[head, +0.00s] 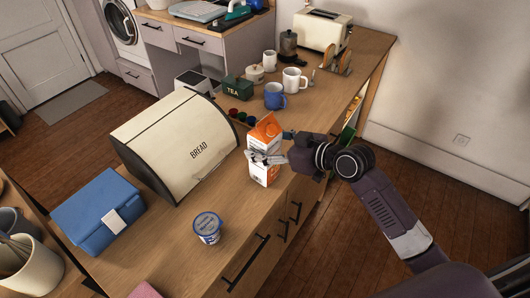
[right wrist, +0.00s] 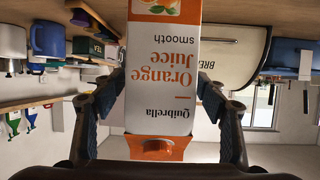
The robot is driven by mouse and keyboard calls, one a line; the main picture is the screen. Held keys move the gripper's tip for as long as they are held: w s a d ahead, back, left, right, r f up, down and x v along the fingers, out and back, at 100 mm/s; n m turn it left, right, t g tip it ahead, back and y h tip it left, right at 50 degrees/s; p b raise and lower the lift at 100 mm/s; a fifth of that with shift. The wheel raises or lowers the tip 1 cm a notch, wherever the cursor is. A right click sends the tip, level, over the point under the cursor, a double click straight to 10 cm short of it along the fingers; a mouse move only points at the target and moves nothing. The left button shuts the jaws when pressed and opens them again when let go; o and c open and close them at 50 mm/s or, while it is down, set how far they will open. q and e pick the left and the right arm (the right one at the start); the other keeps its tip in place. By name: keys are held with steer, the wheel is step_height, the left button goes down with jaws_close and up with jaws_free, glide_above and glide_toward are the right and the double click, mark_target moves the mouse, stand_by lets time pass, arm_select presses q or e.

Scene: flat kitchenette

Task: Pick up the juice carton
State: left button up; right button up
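The juice carton (head: 265,135) is white and orange with a gabled top and stands upright at the counter's front edge, right of the bread bin. In the right wrist view the carton (right wrist: 162,75) appears upside down, reading "Orange Juice", with its orange cap at the bottom. My right gripper (head: 266,158) reaches in from the right at mid-height, with a finger across the near side. In the wrist view its fingers lie against both sides of the carton, closed on it. Whether the base touches the counter is hard to tell. My left gripper is not in view.
The cream bread bin (head: 180,145) stands left of the carton, with a yogurt cup (head: 207,228) in front and a blue box (head: 97,214) farther left. A blue mug (head: 274,96), white mug (head: 294,80) and green tea tin (head: 238,89) stand behind.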

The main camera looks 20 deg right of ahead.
jaws_close()
steer(key=shift+w+r, duration=0.15)
steer(key=shift+r, duration=0.05)
stand_by(0.3)
